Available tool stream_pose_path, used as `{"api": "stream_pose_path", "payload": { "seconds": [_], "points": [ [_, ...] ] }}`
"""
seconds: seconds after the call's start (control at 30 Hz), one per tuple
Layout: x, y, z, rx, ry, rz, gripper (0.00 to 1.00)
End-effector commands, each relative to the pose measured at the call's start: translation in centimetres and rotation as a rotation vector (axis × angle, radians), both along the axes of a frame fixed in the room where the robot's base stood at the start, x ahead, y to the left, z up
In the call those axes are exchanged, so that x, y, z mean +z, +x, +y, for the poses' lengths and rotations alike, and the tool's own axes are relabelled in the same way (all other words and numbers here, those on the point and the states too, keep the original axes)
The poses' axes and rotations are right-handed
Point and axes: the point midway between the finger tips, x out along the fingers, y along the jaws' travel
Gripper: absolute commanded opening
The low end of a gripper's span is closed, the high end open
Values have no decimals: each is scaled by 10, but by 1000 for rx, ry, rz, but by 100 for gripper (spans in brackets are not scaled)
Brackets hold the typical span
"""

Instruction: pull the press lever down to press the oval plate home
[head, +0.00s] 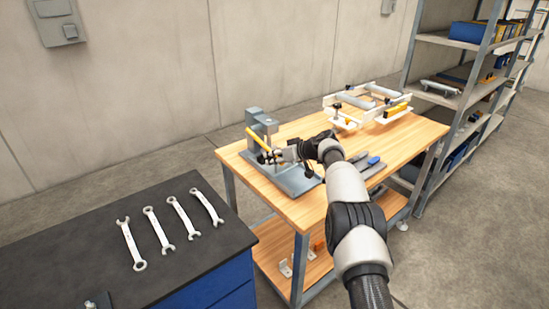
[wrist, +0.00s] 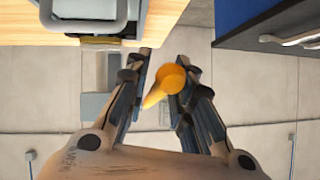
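The press (head: 262,122) is a grey upright on a flat grey base, standing near the left end of the wooden table. Its yellow lever (head: 257,137) slants from upper left down toward my gripper (head: 268,157). In the wrist view the lever's round orange-yellow end (wrist: 171,78) sits between the two fingers of my gripper (wrist: 163,78). The fingers are apart; a gap shows on the left of the knob, and the right finger is close to it. I cannot tell whether it touches. The oval plate cannot be made out.
The wooden table (head: 400,150) also carries a white fixture frame (head: 345,112) at the back and dark tools (head: 370,162) right of my arm. A dark-topped blue cabinet (head: 90,240) with several wrenches stands at left. Shelves (head: 465,95) stand at right.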

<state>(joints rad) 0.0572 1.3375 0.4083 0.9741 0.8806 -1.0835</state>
Motion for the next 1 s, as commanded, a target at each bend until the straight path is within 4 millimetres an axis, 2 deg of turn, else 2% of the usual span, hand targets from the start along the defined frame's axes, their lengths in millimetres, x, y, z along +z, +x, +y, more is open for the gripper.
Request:
{"api": "stream_pose_path", "payload": {
  "seconds": [0.13,0.63,0.87,1.0],
  "points": [
    [-1,0,0,1,0,1,34],
    [5,-4,-6,0,0,3,34],
    [17,-19,-20,-1,0,4,34],
    [32,-34,-36,-1,-1,3,34]
  ]
}}
